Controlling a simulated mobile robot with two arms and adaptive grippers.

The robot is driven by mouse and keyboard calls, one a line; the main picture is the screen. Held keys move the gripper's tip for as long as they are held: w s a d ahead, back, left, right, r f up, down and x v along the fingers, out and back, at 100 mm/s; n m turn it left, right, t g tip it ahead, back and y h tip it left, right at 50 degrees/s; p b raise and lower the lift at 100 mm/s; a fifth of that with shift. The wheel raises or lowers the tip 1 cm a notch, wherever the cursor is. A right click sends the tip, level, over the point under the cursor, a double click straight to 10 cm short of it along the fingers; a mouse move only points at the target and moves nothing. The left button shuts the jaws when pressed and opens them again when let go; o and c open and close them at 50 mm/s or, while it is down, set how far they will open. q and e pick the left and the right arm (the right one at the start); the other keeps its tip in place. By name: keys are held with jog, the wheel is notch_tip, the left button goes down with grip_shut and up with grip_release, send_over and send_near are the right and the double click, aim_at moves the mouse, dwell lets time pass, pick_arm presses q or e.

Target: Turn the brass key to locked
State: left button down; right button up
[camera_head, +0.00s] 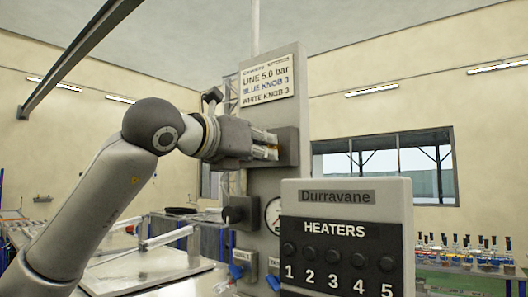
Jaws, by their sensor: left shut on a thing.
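My left gripper (268,145) reaches in from the left at the upper part of the grey column (272,205). Its fingers are shut in front of a dark grey box (289,146) on the column, under the sign. They are closed on the brass key, which the fingers mostly hide. I cannot tell which way the key is turned, and no locked mark can be read. My right gripper is not in view.
A sign (267,79) is above the gripper. Below are a black knob (238,212), a gauge (273,215) and blue valve handles (236,270). A heater panel (346,238) stands close at the right front. A bench (150,268) lies at lower left.

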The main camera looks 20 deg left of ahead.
pick_arm(q)
jog(key=m, duration=0.9)
jog(key=shift+m, duration=0.4)
dwell(0.4)
jog(key=c, duration=1.6)
grip_release()
jog(key=shift+c, duration=0.2)
jog(key=v, duration=1.2)
